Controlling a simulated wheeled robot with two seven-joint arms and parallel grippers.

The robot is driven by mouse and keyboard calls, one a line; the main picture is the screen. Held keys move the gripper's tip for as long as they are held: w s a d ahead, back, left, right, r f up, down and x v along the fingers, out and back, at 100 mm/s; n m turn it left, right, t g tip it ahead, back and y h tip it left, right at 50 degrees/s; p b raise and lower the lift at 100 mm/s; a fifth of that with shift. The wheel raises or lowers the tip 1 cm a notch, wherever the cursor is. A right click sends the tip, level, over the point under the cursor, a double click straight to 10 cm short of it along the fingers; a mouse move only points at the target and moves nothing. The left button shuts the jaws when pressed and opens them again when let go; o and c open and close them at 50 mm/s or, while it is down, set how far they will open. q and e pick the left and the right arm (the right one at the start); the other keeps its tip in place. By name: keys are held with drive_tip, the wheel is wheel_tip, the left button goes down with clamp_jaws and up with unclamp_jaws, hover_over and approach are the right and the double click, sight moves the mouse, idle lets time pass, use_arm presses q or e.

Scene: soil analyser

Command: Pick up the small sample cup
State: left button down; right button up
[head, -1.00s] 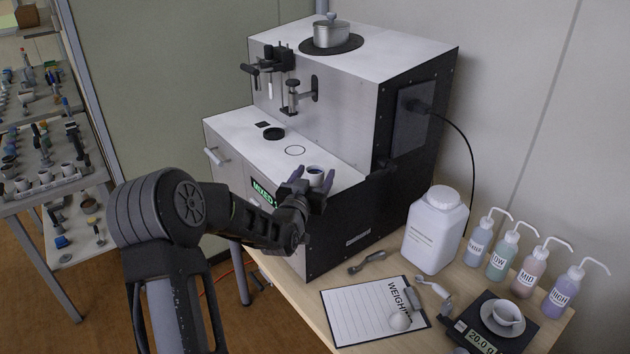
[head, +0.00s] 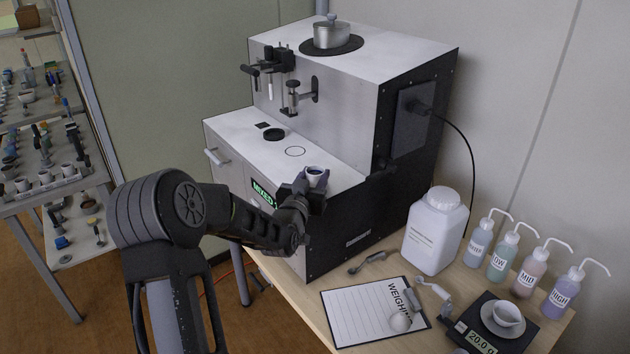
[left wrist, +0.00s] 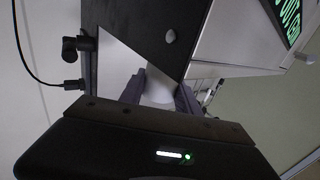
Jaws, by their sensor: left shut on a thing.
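The small sample cup (head: 314,174) is white with a dark inside and stands upright on the white ledge of the analyser, near its front right edge. My left gripper (head: 313,182) is shut on the cup, one finger on each side. In the left wrist view the pale cup (left wrist: 158,88) sits between the two dark fingers (left wrist: 159,95). I cannot tell whether its base still touches the ledge. My right gripper is not in view.
The analyser (head: 350,120) rises behind the cup, with a dark round opening (head: 274,135) and a thin ring mark (head: 295,151) on its ledge. A clipboard (head: 360,315), scale (head: 490,330), white jug (head: 435,230) and several wash bottles stand on the table at right.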

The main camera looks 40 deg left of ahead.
use_arm(q)
wheel_tip(320, 180, up, 10)
drive_tip(key=b, duration=0.2)
idle(0.3)
